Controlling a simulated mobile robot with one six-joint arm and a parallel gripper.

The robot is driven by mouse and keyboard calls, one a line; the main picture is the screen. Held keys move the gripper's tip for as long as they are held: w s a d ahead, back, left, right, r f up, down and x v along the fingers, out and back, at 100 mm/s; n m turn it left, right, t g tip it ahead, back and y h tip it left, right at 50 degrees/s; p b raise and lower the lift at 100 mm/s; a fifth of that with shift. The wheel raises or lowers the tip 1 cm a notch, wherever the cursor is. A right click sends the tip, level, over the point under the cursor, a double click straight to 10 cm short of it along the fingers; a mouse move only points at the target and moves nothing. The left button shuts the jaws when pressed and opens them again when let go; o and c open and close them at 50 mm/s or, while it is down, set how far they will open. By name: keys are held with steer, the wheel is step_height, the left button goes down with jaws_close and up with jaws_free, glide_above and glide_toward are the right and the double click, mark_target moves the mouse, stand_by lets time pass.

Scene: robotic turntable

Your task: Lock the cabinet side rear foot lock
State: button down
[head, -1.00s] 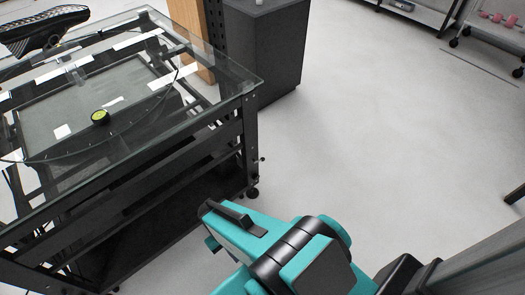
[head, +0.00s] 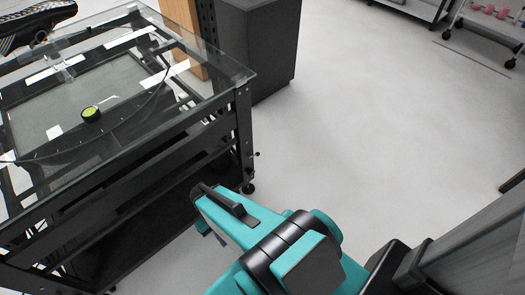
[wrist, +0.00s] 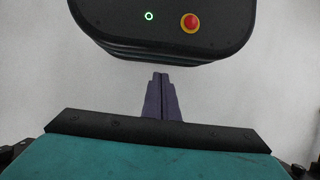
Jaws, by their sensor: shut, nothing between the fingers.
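The turntable cart has a black metal frame (head: 243,125) and a glass top (head: 190,95), at the left of the head view. A small black caster (head: 248,188) shows at the foot of its corner post nearest the dark grey cabinet (head: 262,50). The caster's lock lever is too small to make out. My teal and black arm reaches in from the lower right, its end in front of the cart's lower side, left of and below that caster in the picture. My gripper (wrist: 160,78) is shut and empty in the wrist view. In the head view its fingers are mostly hidden.
Open grey floor (head: 370,130) lies right of the cart and cabinet. A wheeled white rack (head: 492,30) stands at the far right. A round yellow-green object (head: 91,114) sits on the turntable. The cart's lower shelf (head: 140,230) is close to my arm.

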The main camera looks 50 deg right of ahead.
steer(key=w+d+r+m+t+y+b, duration=0.1)
steer(key=w+d+r+t+b, duration=0.15)
steer(key=w+d, duration=0.7)
steer(key=w+d+r+t+y+b, duration=0.1)
steer(key=w+d+t+b, duration=0.15)
steer(key=w+d, duration=0.65)
steer(key=s+d+r+t+b, duration=0.1)
steer(key=d+r, duration=0.2)
steer(key=d, duration=0.7)
steer(key=s+d+r+t+b, duration=0.1)
steer(key=d+r, duration=0.3)
steer(key=d, duration=0.5)
steer(key=s+d+r+t+b, duration=0.2)
steer(key=d+r+b, duration=0.1)
steer(key=d, duration=0.7)
steer(key=shift+d+r+h, duration=0.25)
steer(key=shift+d+h, duration=0.1)
steer(key=shift+h, duration=0.05)
steer(key=a+b+x, duration=0.1)
steer(key=a+x, duration=0.1)
steer(key=x, duration=1.1)
steer(key=shift+f, duration=0.2)
